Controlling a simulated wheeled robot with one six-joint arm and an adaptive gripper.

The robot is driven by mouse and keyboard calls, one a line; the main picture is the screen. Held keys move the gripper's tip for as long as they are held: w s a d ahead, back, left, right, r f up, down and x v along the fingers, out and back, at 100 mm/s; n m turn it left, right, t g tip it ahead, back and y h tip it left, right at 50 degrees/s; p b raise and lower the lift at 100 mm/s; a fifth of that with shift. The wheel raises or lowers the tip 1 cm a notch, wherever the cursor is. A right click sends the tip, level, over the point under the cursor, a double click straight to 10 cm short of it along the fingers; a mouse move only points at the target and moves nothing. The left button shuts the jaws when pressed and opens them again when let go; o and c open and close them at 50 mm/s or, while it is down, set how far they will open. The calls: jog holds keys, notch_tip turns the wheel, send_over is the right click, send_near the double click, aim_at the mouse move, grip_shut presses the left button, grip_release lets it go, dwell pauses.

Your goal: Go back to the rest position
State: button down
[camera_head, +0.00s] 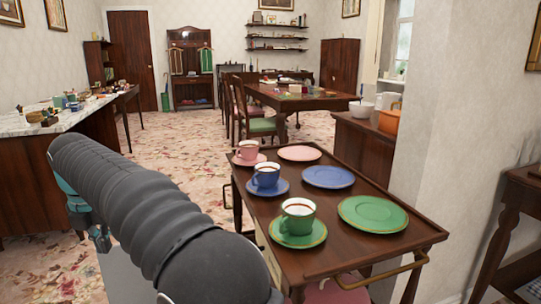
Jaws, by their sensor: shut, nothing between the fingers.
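My arm (150,215), dark grey and ribbed, reaches across the lower left of the head view. Teal and grey parts of mine show below its far end. My gripper's fingers do not show; the arm seems to hide them. No task object is named. To the right of the arm stands a brown wooden serving cart (350,257). On it are a pink cup (247,150), a blue cup (266,174) and a green cup (298,214), each on a saucer of its colour. A pink plate (299,153), a blue plate (328,177) and a green plate (372,214) lie beside them.
A marble-topped counter (40,124) with small items stands at the left. A dining table (300,101) with chairs is farther back. A sideboard (367,153) with an orange container (389,122) stands behind the cart by the wall. Flowered carpet (180,150) is open between counter and cart.

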notch_tip(320, 180, down, 6)
jog(key=s+d+m, duration=0.2)
jog(key=m, duration=0.7)
jog(key=s+d+m+t, duration=0.1)
jog(key=s+d+m, duration=0.2)
jog(key=d+m, duration=1.05)
jog(key=s+d+m, duration=0.3)
jog(key=d+m, duration=0.4)
jog(key=d, duration=1.3)
jog(key=s+d+r+m+t, duration=0.1)
jog(key=s+d+m, duration=0.2)
jog(key=s+d, duration=0.2)
jog(key=s+d+m+t, duration=0.2)
jog(key=s+d, duration=0.4)
jog(key=d, duration=0.6)
jog(key=shift+d+r+m+h, duration=0.2)
jog(key=shift+r+m+h, duration=0.2)
jog(key=shift+m, duration=0.45)
